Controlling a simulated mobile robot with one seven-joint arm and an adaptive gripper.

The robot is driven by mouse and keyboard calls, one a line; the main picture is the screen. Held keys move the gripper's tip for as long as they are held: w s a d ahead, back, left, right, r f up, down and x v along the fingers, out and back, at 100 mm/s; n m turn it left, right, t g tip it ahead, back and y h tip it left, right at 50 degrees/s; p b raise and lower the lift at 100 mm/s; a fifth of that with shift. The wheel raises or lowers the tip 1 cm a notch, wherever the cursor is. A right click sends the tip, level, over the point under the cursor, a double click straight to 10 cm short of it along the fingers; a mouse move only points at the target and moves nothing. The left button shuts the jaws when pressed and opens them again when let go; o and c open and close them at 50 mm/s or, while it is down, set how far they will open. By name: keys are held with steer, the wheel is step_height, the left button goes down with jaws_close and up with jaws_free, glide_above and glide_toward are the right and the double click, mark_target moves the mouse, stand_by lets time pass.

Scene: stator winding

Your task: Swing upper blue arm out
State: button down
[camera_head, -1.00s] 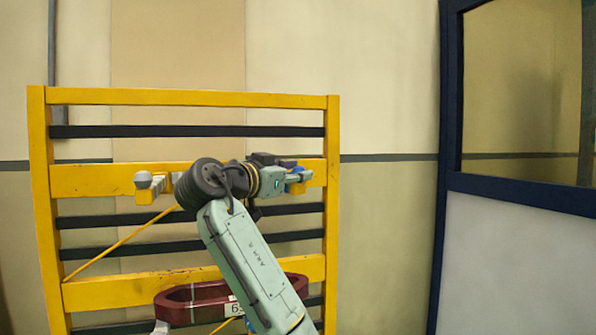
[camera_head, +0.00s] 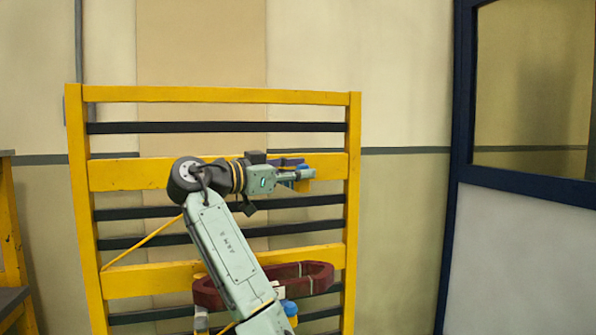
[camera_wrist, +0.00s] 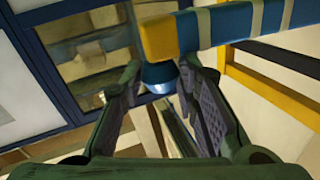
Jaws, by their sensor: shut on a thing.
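The upper blue arm (camera_wrist: 232,24), with pale bands and a yellow end, crosses the top of the wrist view. A rounded blue knob (camera_wrist: 160,76) sits below its yellow end, between the fingers of my gripper (camera_wrist: 160,92). The fingers are closed in on the knob. In the head view my gripper (camera_head: 303,173) is at the upper right of the yellow rack, level with its upper yellow crossbar. A bit of blue and the yellow end (camera_head: 303,186) show around the gripper; the rest of the arm is hidden behind my wrist.
The yellow rack (camera_head: 353,215) has several dark bars. A dark red coil (camera_head: 318,275) hangs low on it, partly behind my arm, with a blue ball (camera_head: 290,307) below. A blue-framed panel (camera_head: 460,190) stands right. A yellow stand (camera_head: 12,250) is at the left edge.

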steer(key=c, duration=1.2)
jaws_free()
steer(key=v, duration=1.2)
steer(key=shift+f, duration=0.1)
